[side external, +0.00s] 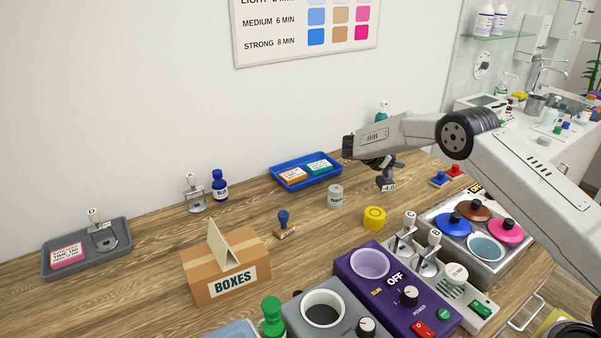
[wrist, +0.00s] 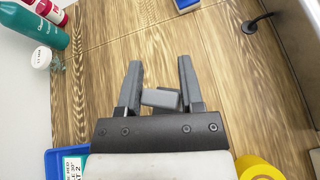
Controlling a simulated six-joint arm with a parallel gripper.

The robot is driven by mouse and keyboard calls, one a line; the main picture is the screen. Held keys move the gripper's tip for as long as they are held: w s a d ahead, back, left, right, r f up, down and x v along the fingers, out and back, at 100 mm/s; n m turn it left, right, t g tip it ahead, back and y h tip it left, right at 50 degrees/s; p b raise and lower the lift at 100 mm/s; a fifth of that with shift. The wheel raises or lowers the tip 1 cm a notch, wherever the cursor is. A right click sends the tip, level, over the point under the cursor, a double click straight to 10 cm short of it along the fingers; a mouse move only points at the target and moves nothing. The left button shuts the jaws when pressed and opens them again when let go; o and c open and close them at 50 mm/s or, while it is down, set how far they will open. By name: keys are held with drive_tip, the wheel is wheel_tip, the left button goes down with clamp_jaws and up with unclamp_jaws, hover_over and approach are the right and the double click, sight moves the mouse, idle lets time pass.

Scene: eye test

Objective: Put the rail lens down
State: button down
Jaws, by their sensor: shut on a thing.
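My gripper (side external: 384,163) is shut on the rail lens (side external: 388,182), a small dark grey piece with a "-4.0" label, and holds it above the wooden table. In the wrist view my gripper's two dark fingers (wrist: 160,80) have a grey block, the top of the rail lens (wrist: 160,98), between them. The lower part of the lens is hidden in that view. Lens-like pieces on metal feet stand elsewhere: one (side external: 103,238) in the grey tray (side external: 118,257) at left, one (side external: 195,200) on the table.
Bare wood (side external: 270,205) shows mid-table.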

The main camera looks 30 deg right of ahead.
drive_tip(key=shift+f, duration=1.2)
drive_tip(key=shift+f, duration=0.1)
drive_tip(key=shift+c, duration=1.1)
unclamp_jaws()
drive_tip(key=v, duration=1.2)
